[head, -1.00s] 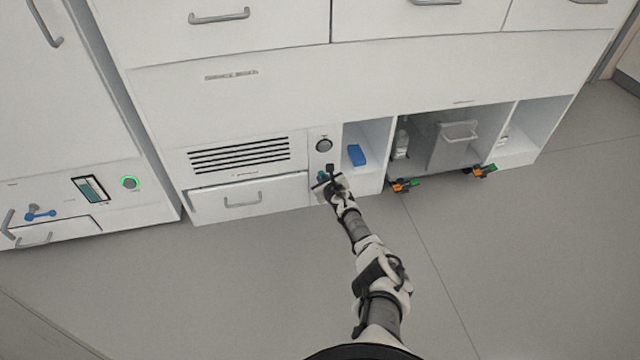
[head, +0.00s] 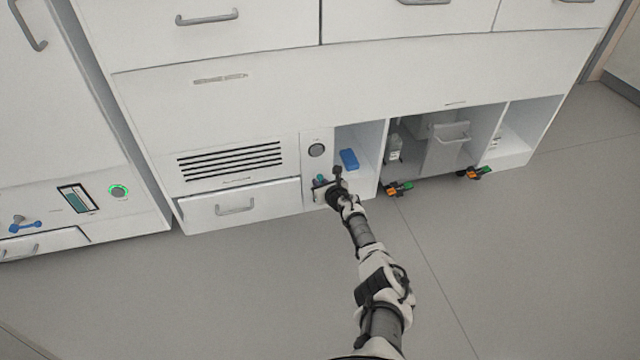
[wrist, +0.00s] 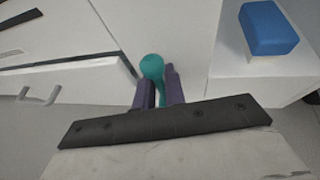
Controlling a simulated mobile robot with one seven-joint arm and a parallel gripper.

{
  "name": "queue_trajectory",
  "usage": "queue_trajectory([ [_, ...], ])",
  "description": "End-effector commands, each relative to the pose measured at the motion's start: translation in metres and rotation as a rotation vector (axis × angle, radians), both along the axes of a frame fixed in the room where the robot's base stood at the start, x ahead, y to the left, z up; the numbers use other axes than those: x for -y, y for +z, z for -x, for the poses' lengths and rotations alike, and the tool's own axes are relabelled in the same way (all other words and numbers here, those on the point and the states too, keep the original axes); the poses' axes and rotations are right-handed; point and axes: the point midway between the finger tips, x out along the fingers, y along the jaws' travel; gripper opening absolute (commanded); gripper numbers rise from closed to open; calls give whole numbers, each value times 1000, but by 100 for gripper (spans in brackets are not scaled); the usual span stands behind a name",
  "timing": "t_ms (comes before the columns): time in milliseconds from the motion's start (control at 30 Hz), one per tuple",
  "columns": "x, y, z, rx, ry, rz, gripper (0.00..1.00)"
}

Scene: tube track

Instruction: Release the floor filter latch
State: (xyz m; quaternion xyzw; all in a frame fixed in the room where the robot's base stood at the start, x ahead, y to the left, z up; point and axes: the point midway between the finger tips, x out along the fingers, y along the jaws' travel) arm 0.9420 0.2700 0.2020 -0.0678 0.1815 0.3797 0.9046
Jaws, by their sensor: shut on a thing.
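A teal latch knob (wrist: 152,68) with a teal stem is low on the white cabinet front, right of the drawer with slotted vents above it. My gripper (wrist: 158,90) is shut on the latch, its two dark fingers on either side of the teal stem. The round knob end shows beyond the fingertips. In the head view my gripper (head: 334,191) is at the narrow panel below a round dark dial (head: 316,150), and a small part of the teal latch shows at its left. My wrist hides the rest of the latch.
The low white drawer (head: 270,198) with a grey handle is left of the latch. A blue block (head: 348,159) lies in the open bay to the right. Orange and green castors (head: 398,189) stick out at the floor beyond it. The grey floor in front is clear.

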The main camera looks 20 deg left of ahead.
Motion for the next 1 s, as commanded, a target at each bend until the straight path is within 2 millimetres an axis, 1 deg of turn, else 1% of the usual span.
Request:
queue_trajectory([
  [33,1,0,-1,-1,-3,-3,0],
  [67,1,0,0,-1,-3,-3,14],
  [200,1,0,-1,-1,-3,-2,33],
  [467,1,0,0,0,-2,0,33],
  [633,6,6,4,0,-3,0,33],
  [767,17,15,14,-1,-4,-1,33],
  [1000,43,31,40,-2,-6,-3,33],
])
